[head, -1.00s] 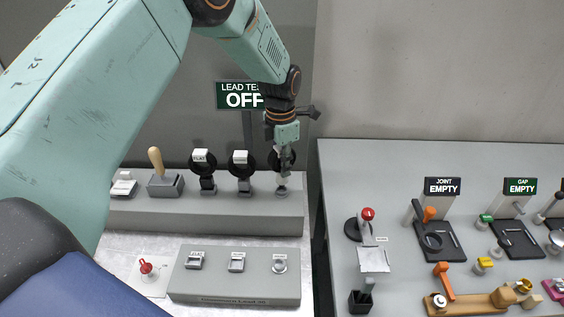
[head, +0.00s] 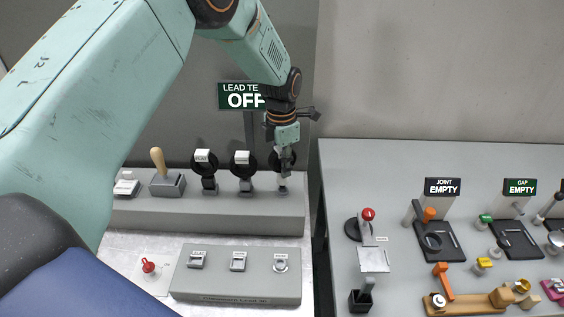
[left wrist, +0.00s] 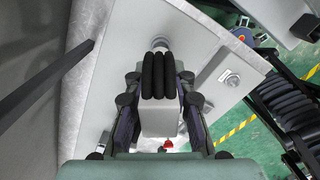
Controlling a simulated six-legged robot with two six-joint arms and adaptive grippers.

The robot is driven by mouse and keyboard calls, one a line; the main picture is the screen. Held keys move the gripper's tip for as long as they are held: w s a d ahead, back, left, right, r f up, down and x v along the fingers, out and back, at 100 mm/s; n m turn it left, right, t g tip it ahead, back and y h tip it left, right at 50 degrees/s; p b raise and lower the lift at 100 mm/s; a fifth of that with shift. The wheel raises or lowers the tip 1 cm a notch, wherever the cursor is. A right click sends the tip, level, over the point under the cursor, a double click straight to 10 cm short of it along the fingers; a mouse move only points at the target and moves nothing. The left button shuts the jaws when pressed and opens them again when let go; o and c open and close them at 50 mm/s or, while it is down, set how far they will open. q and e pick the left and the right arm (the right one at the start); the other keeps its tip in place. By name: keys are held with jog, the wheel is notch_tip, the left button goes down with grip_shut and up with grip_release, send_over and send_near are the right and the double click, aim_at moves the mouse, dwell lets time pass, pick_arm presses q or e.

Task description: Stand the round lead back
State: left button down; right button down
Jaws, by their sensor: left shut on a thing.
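My left gripper (head: 285,160) is at the right end of the rear grey rack (head: 228,211), pointing down. It is shut on the round lead, whose black cable loop (left wrist: 158,75) and pale block (left wrist: 158,120) show between the fingers in the left wrist view. The lead's lower end (head: 283,188) is upright at the rightmost rack place; I cannot tell whether it is fully seated. A round metal fitting (left wrist: 160,43) lies just beyond the loop. The front panel's round socket (head: 280,264) is empty. My right gripper is not in view.
Two other leads (head: 206,170) (head: 243,170) stand left of the gripper, beside a wooden-handled lever (head: 159,162). A red button (head: 148,265) sits left of the front panel (head: 235,289). The sign (head: 240,96) reads OFF. A parts-covered table (head: 400,160) is at right.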

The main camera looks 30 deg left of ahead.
pick_arm(q)
jog(key=shift+w+d+r, duration=0.1)
jog(key=shift+f+b, duration=0.4)
jog(key=shift+f, duration=0.7)
dwell(0.5)
jog(key=c, duration=1.1)
grip_release()
jog(key=shift+o, duration=0.5)
jog(key=o, duration=0.3)
jog(key=shift+o, duration=0.2)
